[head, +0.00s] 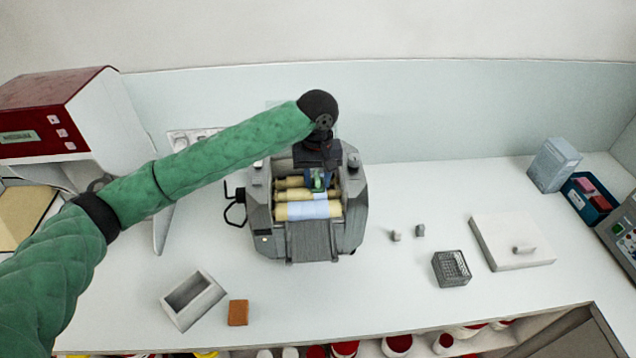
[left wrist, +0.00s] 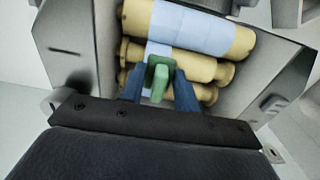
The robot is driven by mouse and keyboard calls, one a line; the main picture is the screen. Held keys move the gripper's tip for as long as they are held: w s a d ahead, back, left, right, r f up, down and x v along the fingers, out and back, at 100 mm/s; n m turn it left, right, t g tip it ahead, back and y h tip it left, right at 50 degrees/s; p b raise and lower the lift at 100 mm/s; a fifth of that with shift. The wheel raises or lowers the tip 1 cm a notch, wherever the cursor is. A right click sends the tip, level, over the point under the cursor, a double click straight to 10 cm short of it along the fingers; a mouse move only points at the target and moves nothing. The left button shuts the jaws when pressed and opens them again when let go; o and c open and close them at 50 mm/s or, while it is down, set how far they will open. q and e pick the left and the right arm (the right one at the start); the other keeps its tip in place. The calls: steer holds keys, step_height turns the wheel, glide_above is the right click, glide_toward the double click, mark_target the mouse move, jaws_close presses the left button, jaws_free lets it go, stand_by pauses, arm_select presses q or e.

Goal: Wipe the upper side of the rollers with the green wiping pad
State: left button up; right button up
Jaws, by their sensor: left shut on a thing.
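The mill (head: 305,215) is a grey machine in the middle of the counter, with several cream-yellow rollers between its side walls. The front roller (head: 310,210) has a pale blue-white band across its middle; this roller also shows in the left wrist view (left wrist: 225,36). My left gripper (head: 318,180) reaches over the mill from behind, fingers down. It is shut on the green wiping pad (left wrist: 158,80), which is over the rollers behind the front one. Whether the pad touches a roller is unclear. The pad's underside is hidden. My right gripper is not in view.
A grey open box (head: 193,299) and an orange-brown block (head: 238,312) lie at the front left. A dark basket (head: 451,268), two small grey pieces and a white lidded slab (head: 510,241) are on the right. A red and white machine (head: 60,120) stands at the left.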

mark_target(319, 206)
arm_select(q)
steer(key=shift+w, duration=1.85)
steer(key=shift+s+f, duration=0.15)
steer(key=shift+s, duration=1.15)
steer(key=shift+w, duration=1.25)
steer(key=shift+s+r, duration=0.15)
steer(key=shift+s, duration=0.7)
steer(key=shift+s+r, duration=0.1)
steer(key=shift+s, duration=0.7)
steer(key=shift+s+f, duration=0.1)
steer(key=shift+s, duration=3.05)
step_height(319, 206, up, 8)
steer(key=shift+w, duration=0.15)
